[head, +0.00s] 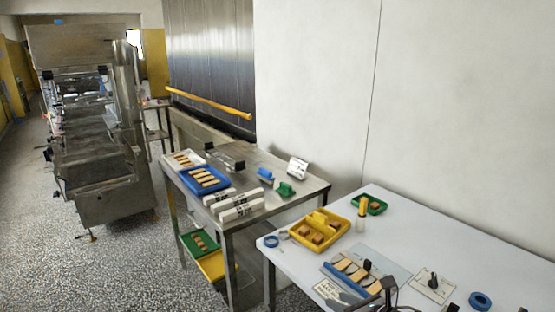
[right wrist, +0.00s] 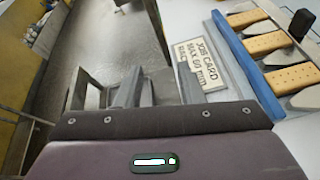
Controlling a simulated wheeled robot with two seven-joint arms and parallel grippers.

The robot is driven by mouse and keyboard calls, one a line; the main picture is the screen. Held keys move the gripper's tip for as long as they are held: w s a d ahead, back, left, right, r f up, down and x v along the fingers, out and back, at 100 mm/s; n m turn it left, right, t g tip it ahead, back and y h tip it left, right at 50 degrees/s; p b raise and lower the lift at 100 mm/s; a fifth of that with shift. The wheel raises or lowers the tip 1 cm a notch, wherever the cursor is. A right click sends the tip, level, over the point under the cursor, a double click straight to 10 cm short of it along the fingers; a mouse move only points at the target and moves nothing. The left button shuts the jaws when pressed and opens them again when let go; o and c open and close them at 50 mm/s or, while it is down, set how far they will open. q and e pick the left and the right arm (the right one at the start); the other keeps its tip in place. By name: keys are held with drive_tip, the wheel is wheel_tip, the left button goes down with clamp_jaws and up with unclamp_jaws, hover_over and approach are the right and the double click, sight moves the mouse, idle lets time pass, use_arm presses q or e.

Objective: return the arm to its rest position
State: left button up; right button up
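My right gripper (head: 372,298) shows as dark parts at the bottom edge of the head view, over the front of the white table. In the right wrist view its two grey fingers (right wrist: 135,88) stand apart with nothing held between them. Past the fingers lie the floor and the table's edge. A job card (right wrist: 195,65) lies to their right, beside a blue-edged holder (right wrist: 247,70) with biscuit bars. My left gripper is not in view.
The white table (head: 465,247) bears a yellow tray (head: 298,236), a green tray (head: 381,204), a blue tape roll (head: 480,301) and a switch plate (head: 432,284). A steel table (head: 300,199) with a blue tray (head: 187,184) stands left. Floor (head: 130,270) is clear farther left.

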drive_tip(key=s+a+m+h, duration=0.3)
drive_tip(key=s+a+m, duration=0.6)
drive_tip(key=m, duration=0.9)
drive_tip(key=s+d+f+m+g+h, duration=0.1)
drive_tip(key=s+d+m+g+h, duration=0.25)
drive_tip(key=s+d+m, duration=0.5)
drive_tip(key=s+d+f+m+g+h, duration=0.2)
drive_tip(key=s+d+m+g, duration=0.25)
drive_tip(key=s+m, duration=0.7)
wheel_tip(320, 180, down, 28)
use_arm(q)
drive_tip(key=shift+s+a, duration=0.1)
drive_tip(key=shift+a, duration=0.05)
use_arm(e)
drive_tip(key=s+d+f+g, duration=0.1)
drive_tip(key=s+d+f, duration=0.2)
drive_tip(key=s+f, duration=1.6)
drive_tip(key=shift+s+d+f+g, duration=0.2)
drive_tip(key=shift+s+f+g, duration=0.1)
drive_tip(key=shift+s+g, duration=0.15)
